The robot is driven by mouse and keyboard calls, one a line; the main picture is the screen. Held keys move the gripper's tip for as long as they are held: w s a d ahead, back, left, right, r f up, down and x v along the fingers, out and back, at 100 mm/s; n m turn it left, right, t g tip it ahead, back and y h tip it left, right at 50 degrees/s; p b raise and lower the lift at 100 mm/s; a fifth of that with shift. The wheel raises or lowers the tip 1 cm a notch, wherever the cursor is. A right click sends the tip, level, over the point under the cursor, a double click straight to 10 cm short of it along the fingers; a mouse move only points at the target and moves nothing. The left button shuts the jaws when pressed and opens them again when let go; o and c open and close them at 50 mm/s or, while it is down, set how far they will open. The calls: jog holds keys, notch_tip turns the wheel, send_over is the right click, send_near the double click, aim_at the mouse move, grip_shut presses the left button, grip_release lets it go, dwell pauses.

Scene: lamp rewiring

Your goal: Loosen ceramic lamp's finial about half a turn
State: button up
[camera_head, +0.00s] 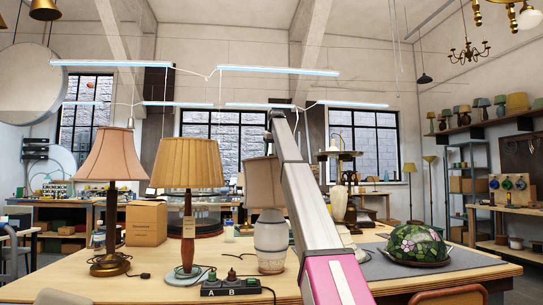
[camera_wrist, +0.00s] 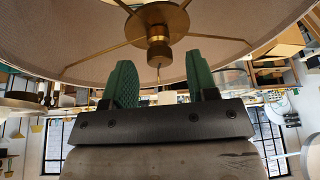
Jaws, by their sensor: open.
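In the wrist view, the inside of a pale shade (camera_wrist: 60,45) fills the top, with thin brass spokes meeting at the brass finial (camera_wrist: 158,50). My gripper (camera_wrist: 163,75) has two green ribbed fingers, open and apart. The finial shows in the gap between the fingertips, nearer the left one; I see no contact. How far it lies from the fingers in depth is unclear. My gripper is hidden in the head view.
A pink-shaded lamp (camera_head: 112,160) and a yellow pleated lamp (camera_head: 188,165) stand to the left. A stained-glass shade (camera_head: 415,243) lies at right. A black box marked A and B (camera_head: 230,287) and cords lie in front. A cardboard box (camera_head: 146,223) stands behind.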

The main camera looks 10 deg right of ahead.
jog(key=v, duration=0.8)
